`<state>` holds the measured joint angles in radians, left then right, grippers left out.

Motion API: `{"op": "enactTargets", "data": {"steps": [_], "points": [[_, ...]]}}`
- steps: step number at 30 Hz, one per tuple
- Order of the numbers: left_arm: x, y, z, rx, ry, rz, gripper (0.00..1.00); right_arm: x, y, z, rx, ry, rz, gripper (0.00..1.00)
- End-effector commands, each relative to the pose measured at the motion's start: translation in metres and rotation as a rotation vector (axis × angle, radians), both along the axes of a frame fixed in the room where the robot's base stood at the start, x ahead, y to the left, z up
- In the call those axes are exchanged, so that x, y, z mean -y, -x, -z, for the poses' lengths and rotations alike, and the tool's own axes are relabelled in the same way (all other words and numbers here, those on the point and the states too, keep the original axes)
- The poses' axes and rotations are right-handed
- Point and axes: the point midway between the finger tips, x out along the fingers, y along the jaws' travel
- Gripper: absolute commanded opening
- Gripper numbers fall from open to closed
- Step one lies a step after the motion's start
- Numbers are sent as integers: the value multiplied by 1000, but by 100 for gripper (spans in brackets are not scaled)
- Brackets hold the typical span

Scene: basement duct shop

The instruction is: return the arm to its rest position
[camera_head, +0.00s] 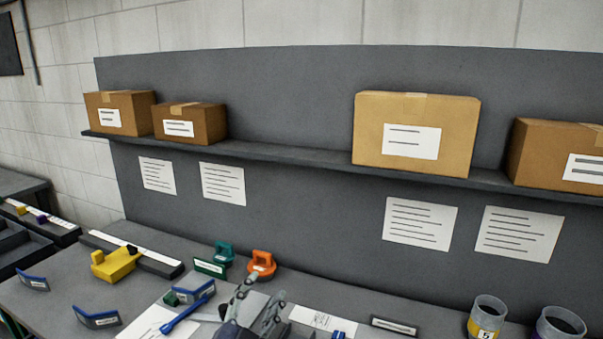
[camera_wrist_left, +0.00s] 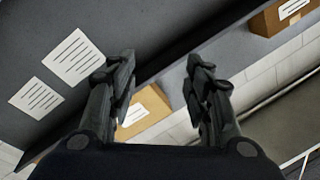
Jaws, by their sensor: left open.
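My left gripper (camera_head: 258,290) shows at the bottom middle of the head view, above the workbench, with its fingers pointing up and away. In the left wrist view its two fingers (camera_wrist_left: 165,85) stand apart, with nothing between them at the tips. Beyond them are the grey back panel, the shelf and a cardboard box (camera_wrist_left: 146,110). An orange clamp-like tool (camera_head: 262,263) appears just behind the gripper in the head view, and I see no hold on it. My right gripper is in neither view.
A shelf (camera_head: 290,155) with several cardboard boxes runs along the back panel. On the bench (camera_head: 65,305) are a yellow tool (camera_head: 116,263), a green tool (camera_head: 223,251), a blue-handled tool (camera_head: 186,313), paper sheets and two clear cups (camera_head: 487,317) (camera_head: 559,325) at right. The air above the bench looks clear.

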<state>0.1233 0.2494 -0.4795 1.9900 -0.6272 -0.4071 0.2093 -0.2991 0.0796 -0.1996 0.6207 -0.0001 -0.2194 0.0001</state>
Motion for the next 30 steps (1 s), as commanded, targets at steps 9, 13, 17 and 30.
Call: {"op": "enactTargets", "data": {"steps": [9,13,17,30], "points": [[-99,112,158,-698,210,-336,46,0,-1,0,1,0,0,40],[-115,176,201,-947,243,-405,46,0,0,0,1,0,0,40],[-121,232,226,-1138,256,-438,46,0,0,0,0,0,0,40],[-122,316,296,-1454,252,-466,46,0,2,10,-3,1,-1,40]]}}
